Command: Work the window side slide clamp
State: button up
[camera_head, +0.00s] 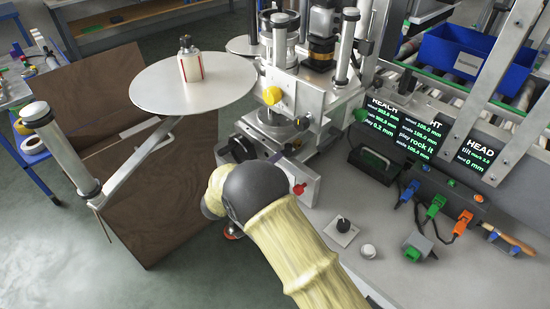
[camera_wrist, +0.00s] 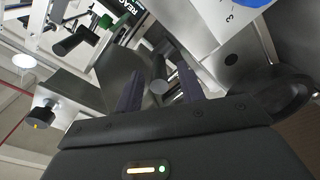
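My gripper (camera_wrist: 159,80) shows in the wrist view with its two dark fingers apart. A grey rod with a round end (camera_wrist: 158,70) stands in the gap between them. I cannot tell whether the fingers touch it. No label marks a clamp as window side. In the head view, the labeller's slide and column assembly (camera_head: 280,115) stands just beyond my wrist. It carries a yellow knob (camera_head: 271,95), a dark lever (camera_head: 281,154) and a red knob (camera_head: 298,189). My arm hides the gripper and its contact there.
Black screens with green text (camera_head: 390,125), a switch box (camera_head: 342,229) and coloured connectors (camera_head: 436,205) occupy the bench at right. A blue bin (camera_head: 475,60) is behind.

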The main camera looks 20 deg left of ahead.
jog(key=p+v, duration=0.1)
jog(key=v, duration=1.4)
